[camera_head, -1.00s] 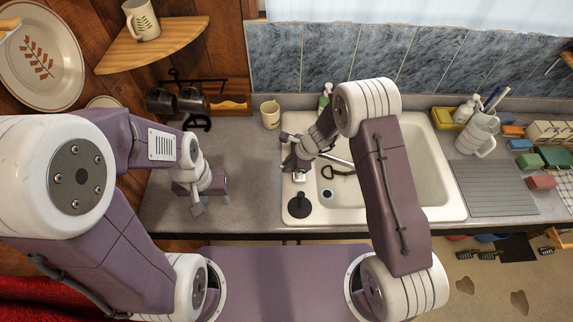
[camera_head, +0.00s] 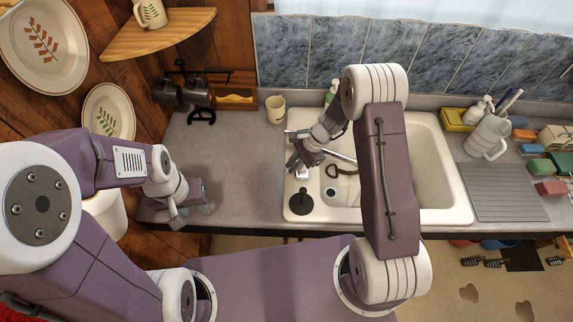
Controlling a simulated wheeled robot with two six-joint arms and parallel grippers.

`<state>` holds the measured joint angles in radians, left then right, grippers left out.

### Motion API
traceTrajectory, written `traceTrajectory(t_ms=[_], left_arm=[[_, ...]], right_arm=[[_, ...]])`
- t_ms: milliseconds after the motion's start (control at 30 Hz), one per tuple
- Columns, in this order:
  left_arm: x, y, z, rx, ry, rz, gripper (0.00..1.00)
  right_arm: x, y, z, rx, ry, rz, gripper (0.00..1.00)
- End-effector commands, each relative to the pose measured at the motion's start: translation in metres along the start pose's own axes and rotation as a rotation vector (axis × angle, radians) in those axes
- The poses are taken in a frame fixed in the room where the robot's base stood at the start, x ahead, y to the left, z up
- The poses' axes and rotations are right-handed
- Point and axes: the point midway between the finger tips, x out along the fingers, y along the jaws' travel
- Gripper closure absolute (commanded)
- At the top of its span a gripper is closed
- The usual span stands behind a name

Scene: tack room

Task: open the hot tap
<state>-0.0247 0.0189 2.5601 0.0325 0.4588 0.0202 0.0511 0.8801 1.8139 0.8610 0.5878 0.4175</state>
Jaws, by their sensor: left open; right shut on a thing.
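The tap's metal spout (camera_head: 341,156) reaches right over the sink basin from its left ledge. My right gripper (camera_head: 294,164) is at the tap's base on that ledge, shut on what looks like a tap handle. The gripper and wrist hide most of the handle, and I cannot make out a hot marking. A small pale fitting (camera_head: 302,173) shows just below the gripper. No running water is visible. My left gripper (camera_head: 192,208) is open and empty above the counter's front edge, left of the sink.
The white sink (camera_head: 457,199) has a black round-based object (camera_head: 301,203) on its front left corner. A beige mug (camera_head: 275,109) stands behind it to the left. A jug (camera_head: 487,138) and drainboard (camera_head: 503,192) are right. The left counter (camera_head: 235,160) is mostly clear.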

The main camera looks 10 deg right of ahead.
Motion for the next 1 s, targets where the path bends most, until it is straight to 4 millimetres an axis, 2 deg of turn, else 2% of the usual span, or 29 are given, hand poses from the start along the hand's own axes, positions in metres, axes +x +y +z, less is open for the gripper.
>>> traceTrajectory(t_ms=[433,467,500,533,833,933,1000], left_arm=[[0.0,0.0,0.0,0.0,0.0,0.0,0.59],[0.0,0.0,0.0,0.0,0.0,0.0,0.59],[0.0,0.0,0.0,0.0,0.0,0.0,0.59],[0.0,0.0,0.0,0.0,0.0,0.0,0.59],[0.001,0.0,0.0,0.0,0.0,0.0,0.59],[0.005,0.0,0.001,0.0,0.0,0.0,0.59],[0.009,0.0,0.001,0.0,0.0,0.0,0.59]], right_arm=[[-0.003,-0.001,-0.002,-0.006,0.001,-0.003,1.0],[-0.003,-0.001,-0.002,-0.006,0.001,-0.003,0.8],[-0.003,-0.001,-0.002,-0.006,0.001,-0.003,0.69],[-0.003,0.0,-0.002,-0.006,0.0,-0.002,0.66],[-0.003,0.0,-0.002,-0.005,0.0,-0.001,0.66],[-0.015,-0.001,-0.003,-0.006,0.0,-0.005,0.66],[-0.03,-0.001,-0.003,-0.007,0.002,-0.006,0.66]])
